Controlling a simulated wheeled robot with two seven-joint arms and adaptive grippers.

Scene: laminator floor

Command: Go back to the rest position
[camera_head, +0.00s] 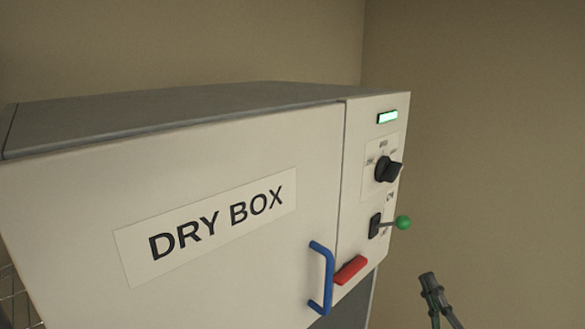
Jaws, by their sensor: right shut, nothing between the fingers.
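My right gripper (431,284) shows at the lower right, with only its fingers in view. It is shut and empty, and it is apart from the dry box (90,215) to its left. The dry box fills the left and middle of the view with its door closed. My left gripper is not in view.
The door has a blue handle (327,280). Bare beige wall (490,140) fills the right.

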